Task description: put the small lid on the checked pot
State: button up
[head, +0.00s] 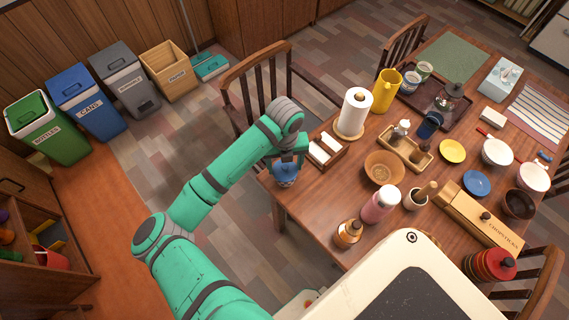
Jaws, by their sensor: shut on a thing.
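My gripper (287,158) points down at the near-left corner of the table. It is shut on a small blue piece, which I take to be the small lid; the fingers hide most of it. A rounded blue pot with a paler pattern (286,179) shows directly below the fingers, close to the table corner. It looks like the checked pot. The two are too small and overlapped to tell whether the lid touches the pot's rim or hangs just above it.
A wooden box with white packets (342,158) stands just right of my gripper. A paper towel roll (354,113), a brown bowl (384,168), a pink bottle (379,205) and a copper-coloured jar (348,233) stand farther right. A chair (257,85) is behind the corner.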

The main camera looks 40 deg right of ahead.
jog(key=o, duration=1.4)
jog(key=shift+o, duration=0.2)
jog(key=shift+w, duration=0.1)
